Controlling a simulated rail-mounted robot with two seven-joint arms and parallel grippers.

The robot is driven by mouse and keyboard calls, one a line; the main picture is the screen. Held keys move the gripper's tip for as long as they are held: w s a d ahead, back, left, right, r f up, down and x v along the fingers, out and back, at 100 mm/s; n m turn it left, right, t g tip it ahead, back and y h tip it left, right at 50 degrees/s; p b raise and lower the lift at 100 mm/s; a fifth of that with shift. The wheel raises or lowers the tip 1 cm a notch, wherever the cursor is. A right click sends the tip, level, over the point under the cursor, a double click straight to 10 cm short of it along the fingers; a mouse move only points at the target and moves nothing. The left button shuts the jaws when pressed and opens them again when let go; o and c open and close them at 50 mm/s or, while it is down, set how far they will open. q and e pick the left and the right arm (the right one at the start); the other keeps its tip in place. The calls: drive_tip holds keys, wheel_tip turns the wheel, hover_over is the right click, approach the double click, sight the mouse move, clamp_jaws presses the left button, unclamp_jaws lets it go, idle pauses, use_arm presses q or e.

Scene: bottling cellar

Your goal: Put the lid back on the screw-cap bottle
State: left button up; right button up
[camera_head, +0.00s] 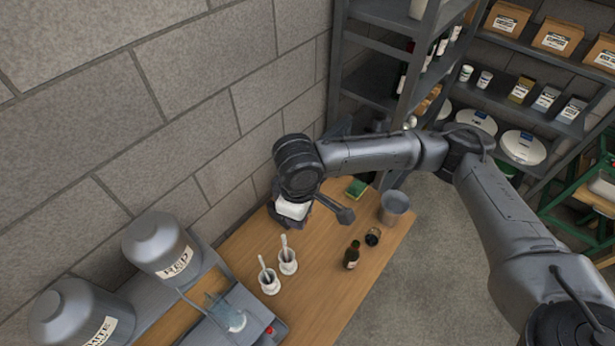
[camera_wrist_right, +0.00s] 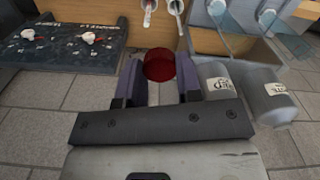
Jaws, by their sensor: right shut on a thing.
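A small dark bottle (camera_head: 351,257) with a pale label stands upright on the wooden table, near its right side. It is too small to make out its mouth. My right gripper (camera_wrist_right: 158,78) is shut on a round dark red lid (camera_wrist_right: 158,65), which sits between the fingertips in the right wrist view. In the head view my right arm reaches in from the right, and its wrist is over the back of the table, left of the bottle and apart from it. The lid is hidden there. My left gripper is in neither view.
Two white mortars with pestles (camera_head: 269,282) (camera_head: 288,262) stand left of the bottle. A dark open jar (camera_head: 373,237), a grey bucket (camera_head: 394,209) and a green sponge (camera_head: 357,187) are behind it. Labelled grey canisters (camera_head: 161,245) line the left. The wooden tabletop (camera_head: 322,283) before the bottle is clear.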

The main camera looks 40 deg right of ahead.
drive_tip(key=s+a+r+m+p, duration=0.3)
drive_tip(key=r+m+p, duration=0.1)
drive_tip(key=r, duration=0.4)
drive_tip(key=shift+s+r+m, duration=0.2)
drive_tip(key=shift+s+m, duration=0.15)
drive_tip(key=shift+m, duration=0.25)
drive_tip(key=shift+d, duration=0.1)
